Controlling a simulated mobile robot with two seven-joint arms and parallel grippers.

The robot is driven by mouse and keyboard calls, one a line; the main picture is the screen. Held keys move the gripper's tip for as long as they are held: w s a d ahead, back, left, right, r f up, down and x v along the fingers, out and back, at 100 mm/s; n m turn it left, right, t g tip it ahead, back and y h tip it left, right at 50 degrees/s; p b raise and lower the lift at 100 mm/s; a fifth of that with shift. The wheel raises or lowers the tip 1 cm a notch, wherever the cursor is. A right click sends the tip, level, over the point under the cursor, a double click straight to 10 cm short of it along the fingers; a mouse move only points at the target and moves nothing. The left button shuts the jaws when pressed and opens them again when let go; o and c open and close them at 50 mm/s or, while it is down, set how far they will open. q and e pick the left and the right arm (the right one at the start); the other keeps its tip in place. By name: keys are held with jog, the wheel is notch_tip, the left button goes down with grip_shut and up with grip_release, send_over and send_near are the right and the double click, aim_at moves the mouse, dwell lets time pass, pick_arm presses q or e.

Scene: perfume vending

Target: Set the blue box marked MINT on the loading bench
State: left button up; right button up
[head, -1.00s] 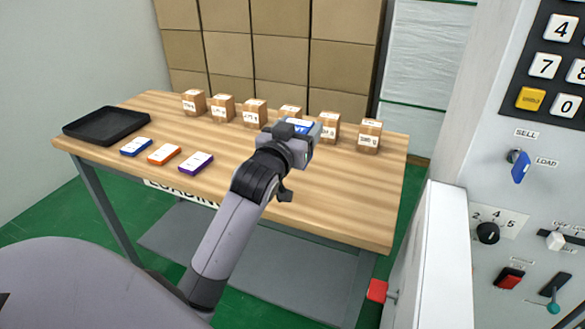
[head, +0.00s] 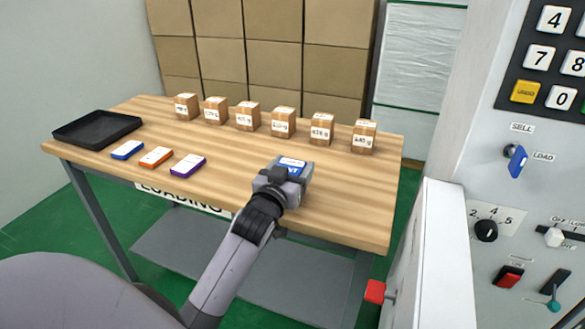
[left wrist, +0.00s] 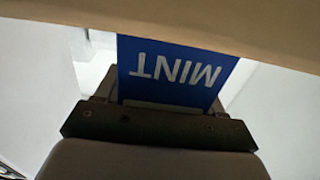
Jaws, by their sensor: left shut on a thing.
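The blue box marked MINT (head: 293,164) is in my left gripper (head: 285,178), over the right half of the wooden loading bench (head: 335,205). My left gripper is shut on it. In the left wrist view the box (left wrist: 175,70) shows its blue face with MINT upside down, between the fingers. The pale wood edge of the bench (left wrist: 200,22) fills the top of that view, close to the box. I cannot tell whether the box touches the bench top. My right gripper is not in view.
A black tray (head: 97,130) lies at the bench's left end. Blue (head: 127,150), orange (head: 156,157) and purple (head: 188,165) flat boxes lie near the front edge. Several labelled brown cartons (head: 283,122) line the back. A grey control panel (head: 480,160) stands at right.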

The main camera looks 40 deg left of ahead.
pick_arm(q)
jog(key=o, duration=1.1)
jog(key=shift+f, duration=0.1)
jog(key=shift+r, duration=0.2)
jog(key=v, duration=1.2)
jog(key=s+d+f+m+g+h, duration=0.1)
jog(key=s+d+f+g+h, duration=0.1)
jog(key=s+d+f, duration=0.2)
jog(key=s+d+f+m+g+h, duration=0.2)
jog(key=s+d+f+g, duration=0.1)
jog(key=f, duration=0.8)
jog(key=s+d+f+m+g+h, duration=0.1)
jog(key=s+d+f+g+h, duration=0.1)
jog(key=s+d+f, duration=0.4)
jog(key=shift+s+f+m+h, duration=0.15)
jog(key=shift+s+f+m, duration=0.05)
jog(key=shift+f, duration=0.35)
jog(key=shift+s+f+m+h, duration=0.15)
jog(key=shift+s+f+m, duration=0.1)
jog(key=shift+f, duration=0.3)
